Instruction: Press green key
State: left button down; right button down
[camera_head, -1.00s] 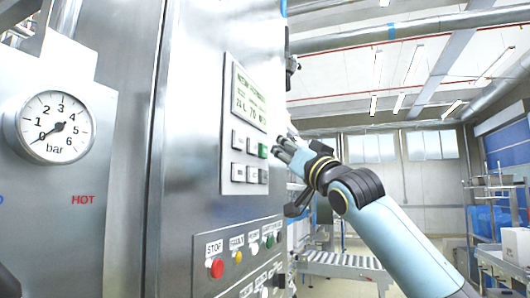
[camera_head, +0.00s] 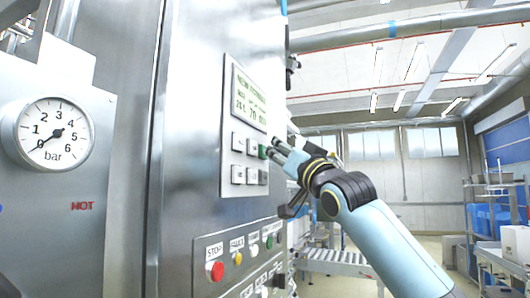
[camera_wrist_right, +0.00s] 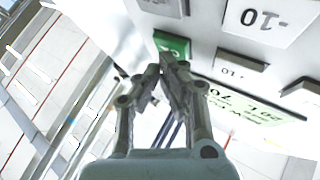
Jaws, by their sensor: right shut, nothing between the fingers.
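The green key (camera_head: 262,152) sits at the right end of the upper row of keys on the grey panel of the steel machine. In the right wrist view the green key (camera_wrist_right: 172,44) shows just beyond the fingertips. My right gripper (camera_head: 273,148) is shut and empty, with its fingertips pointing at the green key. In the right wrist view the fingers (camera_wrist_right: 162,66) come together close to the key's edge. I cannot tell whether they touch it. My left gripper is not in view.
Grey keys (camera_head: 238,143) lie beside and below the green key, under a lit display (camera_head: 249,99). A lower panel holds a red STOP button (camera_head: 215,271) and several others. A pressure gauge (camera_head: 54,133) is at the left. A roller conveyor (camera_head: 335,262) stands behind.

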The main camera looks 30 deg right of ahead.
jog(key=shift+w+a, duration=0.15)
jog(key=shift+w, duration=0.05)
dwell(0.3)
jog(key=shift+s, duration=0.15)
jog(key=shift+s+d+b, duration=0.3)
jog(key=shift+s+d, duration=0.15)
jog(key=shift+d, duration=0.1)
jog(key=s+d+b, duration=0.3)
jog(key=b, duration=0.2)
jog(key=shift+s+d, duration=0.15)
jog(key=shift+s, duration=0.25)
dwell(0.8)
